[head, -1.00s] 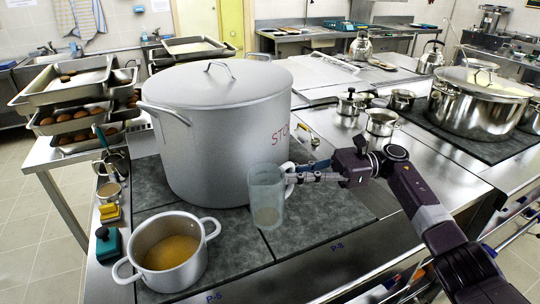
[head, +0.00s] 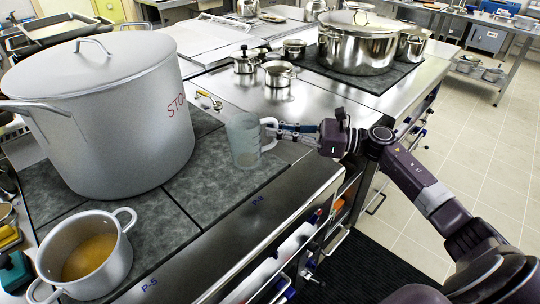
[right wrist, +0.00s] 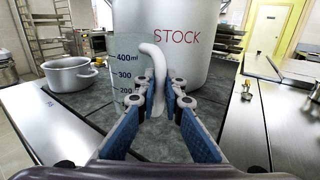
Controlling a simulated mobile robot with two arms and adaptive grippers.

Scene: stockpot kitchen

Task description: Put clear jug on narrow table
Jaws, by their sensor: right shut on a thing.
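The clear jug (head: 243,140) is a see-through measuring jug with a white handle, upright over the dark stove plates beside the big stockpot. My right gripper (head: 278,130) comes from the right and is shut on its handle. In the right wrist view the jug (right wrist: 122,75) shows ml marks, and the fingers (right wrist: 163,95) close on the white handle from both sides. I cannot tell if the jug's base touches the stove. My left gripper is not in view. I cannot pick out the narrow table with certainty.
A large grey stockpot (head: 110,125) stands left of the jug. A small pot of yellow liquid (head: 92,255) stands at the front left. Several steel pots, including a big one (head: 357,45), stand further back. Open tiled floor (head: 480,150) lies at the right.

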